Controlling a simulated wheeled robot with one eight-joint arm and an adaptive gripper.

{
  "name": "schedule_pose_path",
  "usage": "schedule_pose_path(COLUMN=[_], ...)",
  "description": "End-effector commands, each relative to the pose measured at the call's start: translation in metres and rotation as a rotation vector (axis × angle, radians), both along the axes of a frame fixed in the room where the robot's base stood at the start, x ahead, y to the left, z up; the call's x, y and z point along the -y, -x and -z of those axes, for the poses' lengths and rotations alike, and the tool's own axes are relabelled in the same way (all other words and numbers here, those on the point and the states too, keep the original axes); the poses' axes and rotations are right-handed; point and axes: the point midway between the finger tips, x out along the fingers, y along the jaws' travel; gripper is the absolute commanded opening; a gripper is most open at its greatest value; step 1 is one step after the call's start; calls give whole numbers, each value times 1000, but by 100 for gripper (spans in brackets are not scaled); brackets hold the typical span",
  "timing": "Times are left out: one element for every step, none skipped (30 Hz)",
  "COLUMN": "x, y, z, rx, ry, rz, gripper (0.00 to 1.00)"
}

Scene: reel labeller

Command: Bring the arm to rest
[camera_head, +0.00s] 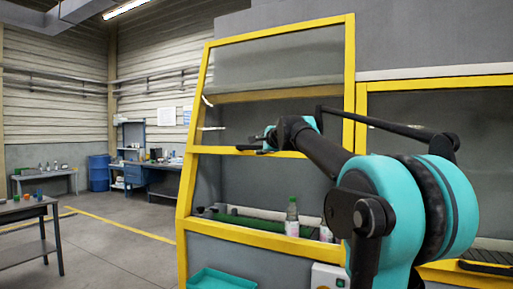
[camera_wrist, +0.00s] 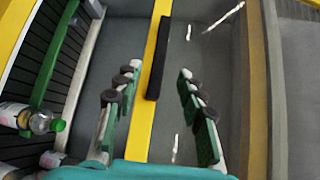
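My arm reaches up and to the left across the front of the yellow-framed machine (camera_head: 351,70) in the head view. My gripper (camera_head: 248,146) is at the end of it, in front of the machine's horizontal yellow bar. In the wrist view, my gripper's two green-and-grey fingers (camera_wrist: 160,72) stand wide apart. Nothing is held between them. A yellow bar (camera_wrist: 144,120) and a black strip (camera_wrist: 158,58) show behind the gap. I cannot tell how far the fingers are from the bar.
A clear bottle with a green cap stands in the machine opening (camera_head: 292,217); it also shows in the wrist view (camera_wrist: 40,122). A teal tray (camera_head: 222,280) is below. A dark table (camera_head: 28,208) stands left. The floor (camera_head: 120,250) between is clear.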

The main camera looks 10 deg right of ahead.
Motion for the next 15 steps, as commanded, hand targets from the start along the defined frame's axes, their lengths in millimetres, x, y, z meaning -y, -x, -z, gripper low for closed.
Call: schedule_pose_path(x=[1,2,2,2,2,2,2,2,2,2,2,2,2,2,2], y=[5,7,9,10,11,12,12,12,12,12,12,12,12,12,12], z=[-1,-1,-2,-2,-2,-2,-2,-2,-2,-2,-2,-2,-2,-2,-2], rx=[0,0,0,0,0,0,0,0,0,0,0,0,0,0,0], ry=[0,0,0,0,0,1,1,1,1,1,1,1,1,0,1], rz=[1,1,0,0,0,0,0,0,0,0,0,0,0,0,0], gripper=[40,40,40,40,40,40,40,40,40,40,40,40,40,40,40])
